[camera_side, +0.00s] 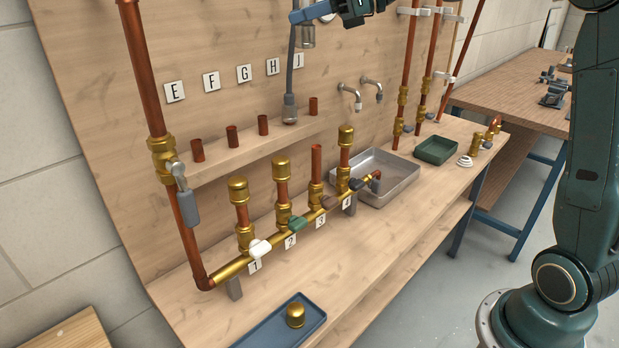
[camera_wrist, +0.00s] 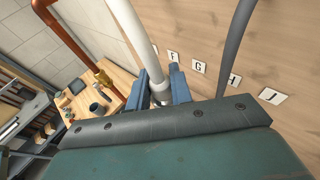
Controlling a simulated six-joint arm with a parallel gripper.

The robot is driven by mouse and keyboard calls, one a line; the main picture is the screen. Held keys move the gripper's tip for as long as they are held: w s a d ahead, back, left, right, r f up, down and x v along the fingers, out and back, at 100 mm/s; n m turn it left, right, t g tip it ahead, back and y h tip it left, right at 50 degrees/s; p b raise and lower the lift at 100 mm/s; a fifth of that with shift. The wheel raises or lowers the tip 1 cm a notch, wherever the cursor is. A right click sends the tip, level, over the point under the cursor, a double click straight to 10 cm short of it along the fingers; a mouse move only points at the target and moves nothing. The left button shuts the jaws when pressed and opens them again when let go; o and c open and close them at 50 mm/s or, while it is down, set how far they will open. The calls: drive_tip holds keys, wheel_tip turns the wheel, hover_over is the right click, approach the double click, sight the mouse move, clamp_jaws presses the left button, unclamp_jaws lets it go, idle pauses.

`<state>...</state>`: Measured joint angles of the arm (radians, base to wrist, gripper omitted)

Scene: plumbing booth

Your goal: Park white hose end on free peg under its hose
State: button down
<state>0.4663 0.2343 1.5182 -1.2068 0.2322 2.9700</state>
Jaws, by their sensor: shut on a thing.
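My gripper (camera_side: 308,14) is at the top edge of the side view, above the peg shelf (camera_side: 255,150). In the wrist view its blue fingers (camera_wrist: 160,92) are shut on the end of the white hose (camera_wrist: 128,25). The metal hose end (camera_side: 308,38) hangs below the fingers, clear of the pegs. Bare copper pegs stand on the shelf: one left (camera_side: 197,150), two in the middle (camera_side: 232,136) (camera_side: 263,125), one right (camera_side: 313,106). A grey hose (camera_side: 291,60) ends in a fitting (camera_side: 290,108) over the peg between the middle ones and the right one.
Plates E, F, G, H and J (camera_side: 243,73) hang on the wall above the shelf. Below stands a brass manifold with upright stubs (camera_side: 283,190). A vertical copper pipe (camera_side: 143,70) rises at the left. The grey hose (camera_wrist: 235,50) runs close to the right of my gripper.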

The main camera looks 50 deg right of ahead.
hover_over(233, 128)
wheel_tip(233, 128, down, 8)
drive_tip(key=shift+w+a+f, duration=0.1)
drive_tip(key=shift+w+f, duration=0.05)
drive_tip(key=shift+f, duration=0.2)
drive_tip(key=shift+f, duration=2.65)
drive_tip(key=shift+f, duration=2.55)
drive_tip(key=c, duration=1.2)
unclamp_jaws()
drive_tip(key=shift+r, duration=0.1)
drive_tip(key=shift+o, duration=0.2)
drive_tip(key=v, duration=1.4)
